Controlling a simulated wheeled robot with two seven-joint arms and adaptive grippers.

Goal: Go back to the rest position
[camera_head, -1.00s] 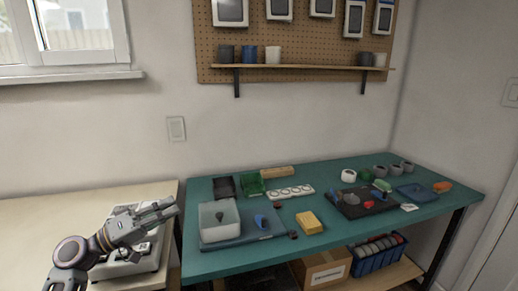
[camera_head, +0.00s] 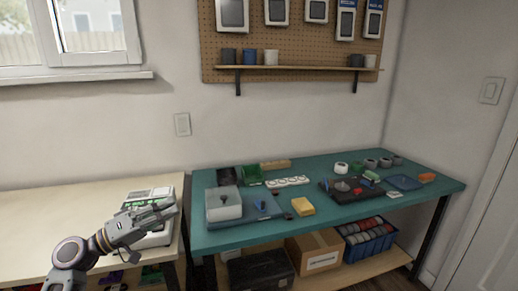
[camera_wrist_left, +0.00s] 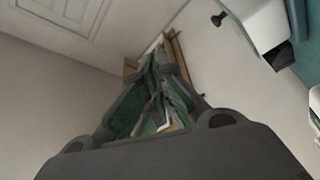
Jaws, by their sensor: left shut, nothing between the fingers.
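My left gripper (camera_head: 161,213) comes in from the lower left in the head view. Its fingers are shut and nothing shows between them. It is raised in front of a grey and white device (camera_head: 150,237) on the pale table and hides part of it. In the left wrist view the closed fingers (camera_wrist_left: 158,60) point up the picture, towards a plain wall. My right gripper is not in view.
A cardboard box (camera_head: 314,250) and blue bin (camera_head: 367,238) sit below. The pale table (camera_head: 60,220) is mostly bare.

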